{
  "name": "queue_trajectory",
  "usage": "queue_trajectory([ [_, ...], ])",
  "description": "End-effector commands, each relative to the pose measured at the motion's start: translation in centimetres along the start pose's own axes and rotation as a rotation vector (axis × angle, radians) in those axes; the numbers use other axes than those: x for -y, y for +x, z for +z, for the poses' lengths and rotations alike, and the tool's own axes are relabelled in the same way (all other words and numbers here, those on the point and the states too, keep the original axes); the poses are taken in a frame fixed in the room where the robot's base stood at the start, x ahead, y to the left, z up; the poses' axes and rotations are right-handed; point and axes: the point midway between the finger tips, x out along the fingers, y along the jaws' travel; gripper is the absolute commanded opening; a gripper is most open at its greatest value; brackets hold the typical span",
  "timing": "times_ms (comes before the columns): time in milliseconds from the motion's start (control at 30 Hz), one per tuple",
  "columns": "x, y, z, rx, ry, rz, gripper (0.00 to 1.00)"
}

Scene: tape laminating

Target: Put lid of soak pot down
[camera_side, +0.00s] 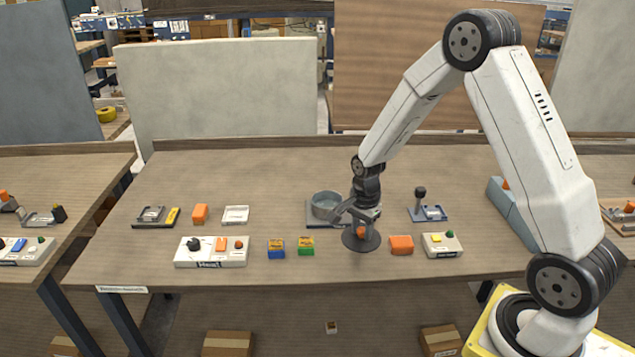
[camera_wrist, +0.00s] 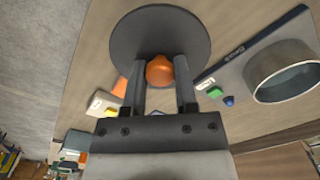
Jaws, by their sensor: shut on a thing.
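The lid (camera_side: 352,243) is a dark round disc with an orange knob; it also shows in the wrist view (camera_wrist: 165,27). My gripper (camera_side: 361,228) points down with its two fingers shut on the orange knob (camera_wrist: 160,72). The lid is level or nearly so, low at the table; I cannot tell whether it touches the top. The soak pot (camera_side: 325,205) is a grey open cylinder on a grey base plate, behind and left of the lid. In the wrist view the uncovered pot (camera_wrist: 287,72) is at the right, apart from the lid.
An orange block (camera_side: 401,245) and a white button box (camera_side: 442,245) stand right of the lid. Green (camera_side: 306,246) and blue (camera_side: 276,249) blocks stand to its left, then a heat panel (camera_side: 211,252). The front table strip near the lid is clear.

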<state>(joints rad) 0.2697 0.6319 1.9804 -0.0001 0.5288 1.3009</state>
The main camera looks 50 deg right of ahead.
Motion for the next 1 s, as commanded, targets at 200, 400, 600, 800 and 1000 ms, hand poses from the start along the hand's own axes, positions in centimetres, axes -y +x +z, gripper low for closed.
queue_trajectory([
  [200, 1.2, 1.6, -0.3, 0.000, 0.000, 0.001, 0.00],
  [400, 1.5, 1.8, -0.3, 0.000, 0.000, 0.000, 0.00],
  [600, 1.7, 2.2, -0.4, 0.000, 0.000, 0.001, 0.00],
  [800, 1.9, 4.0, -0.4, 0.001, 0.000, 0.002, 0.00],
  [1000, 2.0, 5.4, -0.4, 0.000, 0.000, 0.000, 0.00],
])
